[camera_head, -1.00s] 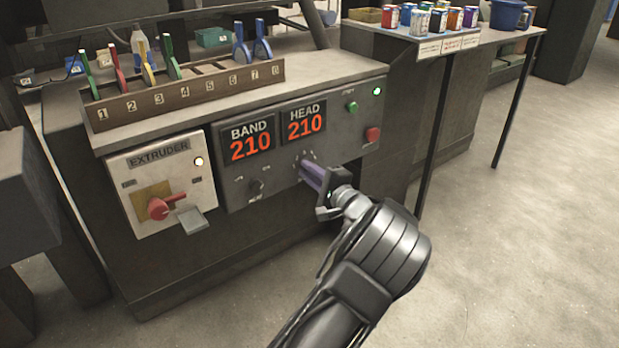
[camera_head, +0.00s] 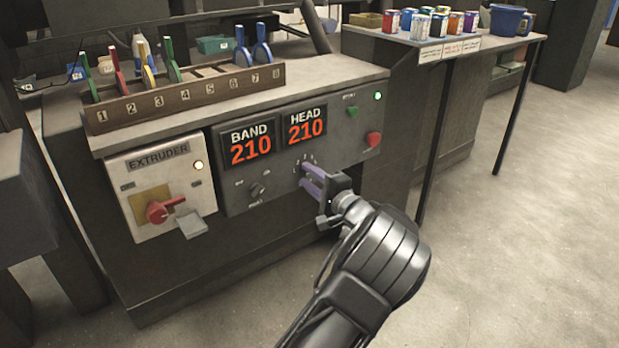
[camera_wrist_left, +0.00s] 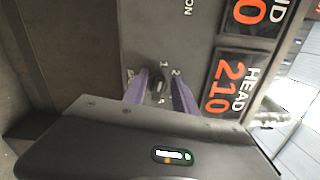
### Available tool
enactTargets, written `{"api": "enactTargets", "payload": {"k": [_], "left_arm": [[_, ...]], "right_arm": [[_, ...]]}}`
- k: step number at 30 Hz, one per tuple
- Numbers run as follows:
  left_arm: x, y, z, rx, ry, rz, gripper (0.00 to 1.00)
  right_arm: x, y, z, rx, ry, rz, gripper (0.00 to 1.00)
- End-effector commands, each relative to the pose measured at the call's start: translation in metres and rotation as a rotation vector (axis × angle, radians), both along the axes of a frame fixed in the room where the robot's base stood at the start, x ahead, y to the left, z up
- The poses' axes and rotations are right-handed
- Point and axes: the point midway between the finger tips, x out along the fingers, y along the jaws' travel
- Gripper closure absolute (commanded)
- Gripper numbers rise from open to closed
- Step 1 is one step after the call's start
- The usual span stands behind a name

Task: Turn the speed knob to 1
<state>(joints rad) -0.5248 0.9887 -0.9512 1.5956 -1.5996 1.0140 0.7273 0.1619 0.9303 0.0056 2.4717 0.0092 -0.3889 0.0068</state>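The small dark speed knob (camera_wrist_left: 157,86) sits on the grey panel, with the marks 1 and 2 readable above it in the left wrist view. Which mark it points to is hard to tell. My left gripper (camera_wrist_left: 159,92) has its two purple fingers on either side of the knob, with gaps visible between fingers and knob. In the head view, the left gripper (camera_head: 308,178) reaches the panel below the HEAD display and its fingers cover the knob. The fingers are apart, one above the other there. My right gripper is not in view.
The BAND display (camera_head: 250,146) and HEAD display (camera_head: 305,122) both read 210. Another dark knob (camera_head: 257,189) is left of my gripper. A green button (camera_head: 352,112) and red button (camera_head: 373,139) are to the right. A red switch (camera_head: 160,211) is on the extruder plate.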

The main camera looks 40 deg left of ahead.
Motion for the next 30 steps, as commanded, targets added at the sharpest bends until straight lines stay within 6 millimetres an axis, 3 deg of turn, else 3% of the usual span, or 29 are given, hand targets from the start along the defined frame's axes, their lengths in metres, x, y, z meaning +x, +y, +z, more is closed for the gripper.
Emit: {"api": "enactTargets", "payload": {"k": [11,24,30], "left_arm": [[-0.001,-0.005,0.002,0.001,0.0,-0.001,0.64],[-0.019,-0.065,0.002,0.002,0.0,-0.002,0.64],[-0.023,-0.075,0.0,0.001,0.001,0.001,0.64]], "right_arm": [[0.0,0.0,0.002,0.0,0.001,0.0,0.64],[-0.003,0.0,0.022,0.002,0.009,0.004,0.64],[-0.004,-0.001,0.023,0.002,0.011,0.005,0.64]]}}
